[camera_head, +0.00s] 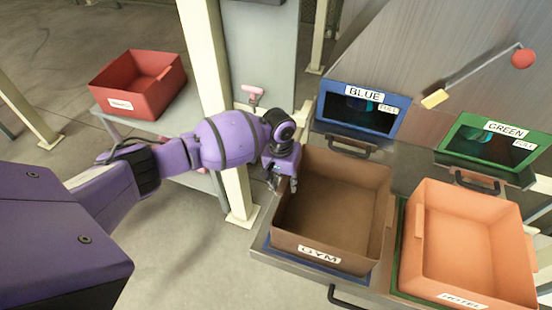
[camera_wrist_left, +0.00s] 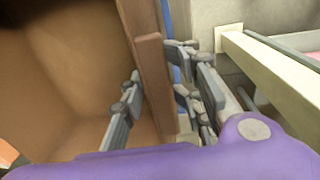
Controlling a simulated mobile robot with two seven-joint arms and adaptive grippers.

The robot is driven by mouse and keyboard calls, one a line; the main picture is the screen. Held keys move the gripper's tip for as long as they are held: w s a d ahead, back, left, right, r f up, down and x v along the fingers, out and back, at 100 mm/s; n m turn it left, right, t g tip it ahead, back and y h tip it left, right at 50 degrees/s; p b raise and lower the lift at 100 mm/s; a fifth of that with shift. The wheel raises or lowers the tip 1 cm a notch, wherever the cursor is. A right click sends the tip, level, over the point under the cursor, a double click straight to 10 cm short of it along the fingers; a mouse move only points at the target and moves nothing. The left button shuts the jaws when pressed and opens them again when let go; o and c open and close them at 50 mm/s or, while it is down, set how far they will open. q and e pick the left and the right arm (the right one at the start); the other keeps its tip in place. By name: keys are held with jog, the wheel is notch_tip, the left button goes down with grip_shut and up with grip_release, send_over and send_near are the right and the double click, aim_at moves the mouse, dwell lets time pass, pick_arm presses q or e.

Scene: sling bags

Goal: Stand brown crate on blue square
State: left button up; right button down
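The brown crate (camera_head: 332,215), labelled GYM, stands upright on the blue square (camera_head: 264,243). Only strips of blue show around its base, and the crate hides the rest. My left gripper (camera_head: 284,184) is at the crate's left wall, near the far corner. In the left wrist view its fingers (camera_wrist_left: 152,78) straddle the crate's rim, one inside and two outside, and appear to touch the wall on both sides. The crate's inside (camera_wrist_left: 70,70) looks empty. My right gripper is not in view.
An orange crate (camera_head: 465,240) labelled HOTEL stands close on the right, on a green square (camera_head: 402,272). A red crate (camera_head: 137,82) sits on a table at the left. Blue (camera_head: 362,108) and green (camera_head: 490,143) framed openings are behind. A pale post (camera_head: 215,100) stands near my left arm.

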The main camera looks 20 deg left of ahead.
pick_arm(q)
jog(key=shift+r, duration=0.15)
jog(key=shift+w+r, duration=0.1)
jog(key=shift+r, duration=0.25)
jog(key=r, duration=0.3)
jog(key=r+p, duration=0.1)
jog(key=r, duration=0.3)
jog(key=a+r, duration=0.1)
jog(key=r, duration=0.2)
jog(key=shift+r, duration=0.35)
jog(key=shift+a+r, duration=0.1)
jog(key=shift+r, duration=0.3)
